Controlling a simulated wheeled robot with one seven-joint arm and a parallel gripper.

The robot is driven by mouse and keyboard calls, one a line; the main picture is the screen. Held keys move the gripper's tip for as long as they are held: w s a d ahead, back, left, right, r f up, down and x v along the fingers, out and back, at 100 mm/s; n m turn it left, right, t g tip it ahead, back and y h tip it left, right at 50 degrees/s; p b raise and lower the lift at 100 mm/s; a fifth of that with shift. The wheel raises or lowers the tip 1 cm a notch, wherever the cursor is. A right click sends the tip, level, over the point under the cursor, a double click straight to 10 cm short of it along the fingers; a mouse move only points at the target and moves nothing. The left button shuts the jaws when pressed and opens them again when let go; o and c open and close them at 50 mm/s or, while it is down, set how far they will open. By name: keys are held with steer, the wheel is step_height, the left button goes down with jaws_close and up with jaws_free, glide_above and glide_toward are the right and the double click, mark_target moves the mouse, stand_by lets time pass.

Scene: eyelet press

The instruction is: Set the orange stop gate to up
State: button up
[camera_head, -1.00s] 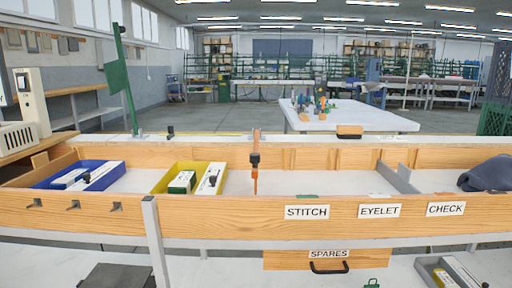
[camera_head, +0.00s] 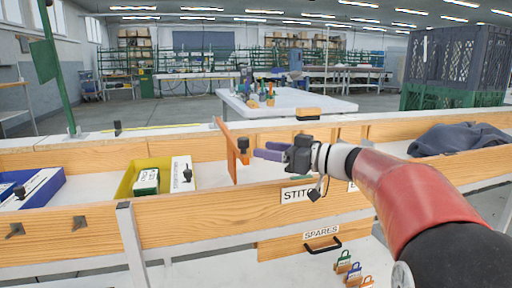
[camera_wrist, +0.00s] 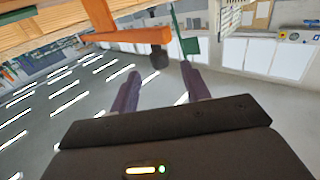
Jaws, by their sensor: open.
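The orange stop gate (camera_head: 229,142) is an orange bar at the wooden trough, just right of the yellow bin. In the head view it slants from the back rail toward the front, with a dark knob (camera_head: 243,145) near its near end. The gate also shows in the wrist view (camera_wrist: 130,36), with its knob (camera_wrist: 157,58) hanging at one end. My gripper (camera_head: 262,151) is open and empty, its purple fingers just right of the knob. In the wrist view the knob lies ahead of and roughly between the fingertips (camera_wrist: 160,70). I cannot tell the remaining distance.
The yellow bin (camera_head: 128,183) and blue bin (camera_head: 45,190) hold boxes in the trough, left of the gate. A dark cloth (camera_head: 460,138) lies at the right. A drawer labelled SPARES (camera_head: 290,245) is below, with several padlocks nearby. A green flag post (camera_head: 55,70) stands at left.

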mark_target(248, 145)
steer(key=shift+w+a+r, duration=0.15)
steer(key=shift+w+a, duration=0.05)
steer(key=shift+w, duration=0.15)
steer(key=p+x, duration=0.1)
steer(key=x, duration=0.6)
steer(key=shift+a+p, duration=0.1)
steer(key=shift+p, duration=0.3)
jaws_close()
